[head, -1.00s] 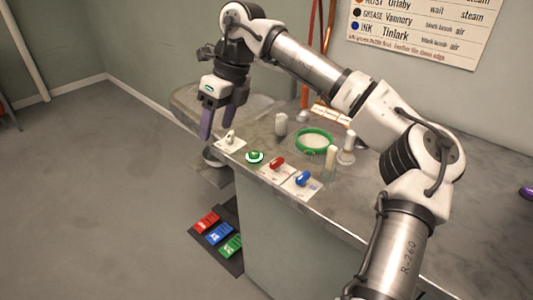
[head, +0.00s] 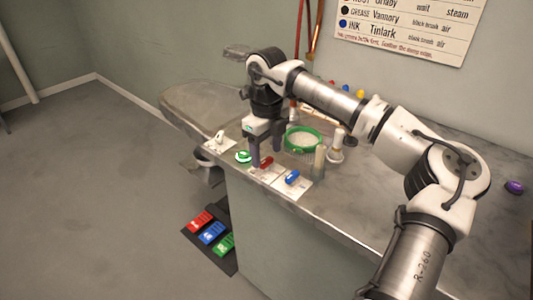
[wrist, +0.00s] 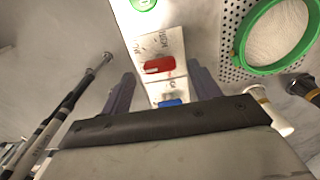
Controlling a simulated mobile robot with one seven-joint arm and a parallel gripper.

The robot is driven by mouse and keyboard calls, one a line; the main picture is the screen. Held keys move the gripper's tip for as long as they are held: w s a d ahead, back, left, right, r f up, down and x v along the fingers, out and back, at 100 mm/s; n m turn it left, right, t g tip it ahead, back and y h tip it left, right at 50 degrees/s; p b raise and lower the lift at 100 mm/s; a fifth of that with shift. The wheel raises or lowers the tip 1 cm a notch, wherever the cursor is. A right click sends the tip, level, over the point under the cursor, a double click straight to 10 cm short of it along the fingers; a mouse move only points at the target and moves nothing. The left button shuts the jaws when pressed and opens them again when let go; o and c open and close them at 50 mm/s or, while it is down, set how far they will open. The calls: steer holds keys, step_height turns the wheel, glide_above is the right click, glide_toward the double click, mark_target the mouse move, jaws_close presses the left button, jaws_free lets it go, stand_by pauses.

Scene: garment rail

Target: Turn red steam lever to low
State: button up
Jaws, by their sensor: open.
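A green round button (head: 243,156) and a white lever (head: 219,137) stand left of the red lever, a blue lever (head: 292,177) to its right. Red, blue and green pedals (head: 212,232) lie on the floor.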

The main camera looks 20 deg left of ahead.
steer(key=shift+f, duration=0.95)
steer(key=c, duration=1)
